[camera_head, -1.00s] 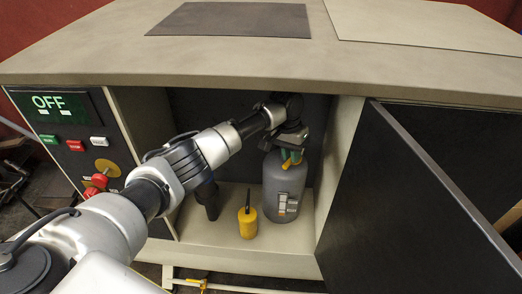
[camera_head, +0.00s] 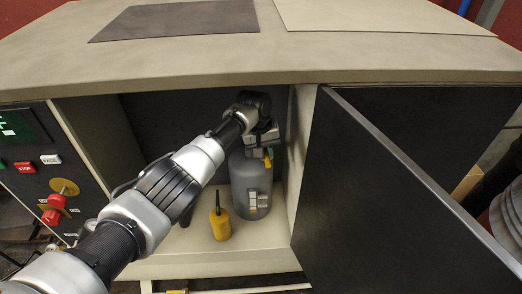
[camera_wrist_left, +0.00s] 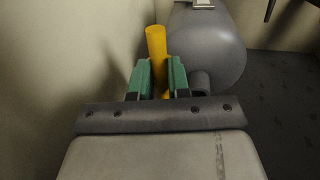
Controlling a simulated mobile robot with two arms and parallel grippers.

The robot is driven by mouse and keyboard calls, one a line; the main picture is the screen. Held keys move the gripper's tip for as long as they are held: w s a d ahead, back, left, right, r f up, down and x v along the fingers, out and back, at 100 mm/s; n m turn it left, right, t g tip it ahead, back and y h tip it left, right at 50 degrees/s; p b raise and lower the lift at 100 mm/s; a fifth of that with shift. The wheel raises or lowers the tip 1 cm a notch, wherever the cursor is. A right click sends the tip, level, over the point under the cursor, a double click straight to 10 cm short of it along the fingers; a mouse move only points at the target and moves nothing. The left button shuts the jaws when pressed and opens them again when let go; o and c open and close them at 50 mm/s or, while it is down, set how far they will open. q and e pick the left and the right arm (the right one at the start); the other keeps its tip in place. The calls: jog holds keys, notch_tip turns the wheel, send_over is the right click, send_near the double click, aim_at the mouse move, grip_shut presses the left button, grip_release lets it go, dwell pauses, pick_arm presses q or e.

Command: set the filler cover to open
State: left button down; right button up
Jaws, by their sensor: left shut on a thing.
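A grey tank (camera_head: 251,180) stands upright inside the open cabinet; it also shows in the left wrist view (camera_wrist_left: 212,48). A yellow part (camera_head: 268,161), which I take for the filler cover, is at the tank's top. In the left wrist view a yellow bar (camera_wrist_left: 156,43) runs between the green fingers. My left gripper (camera_wrist_left: 158,78) is shut on this yellow bar, beside the grey tank. In the head view the left gripper (camera_head: 265,152) is at the tank's top, and its wrist hides most of the cover. My right gripper is in neither view.
A yellow oil can (camera_head: 220,225) with a dark spout stands on the cabinet floor just left of the tank. The dark cabinet door (camera_head: 385,200) hangs open at right. A control panel (camera_head: 38,170) with buttons and red knobs is at left. The worktop (camera_head: 240,65) overhangs the arm.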

pick_arm(q)
jog(key=shift+w+r, duration=0.1)
jog(key=shift+r, duration=0.05)
jog(key=c, duration=1.1)
grip_release()
jog(key=r, duration=0.3)
jog(key=a+r+b, duration=0.1)
jog(key=r, duration=0.3)
jog(key=shift+a+r, duration=0.1)
jog(key=shift+a, duration=0.1)
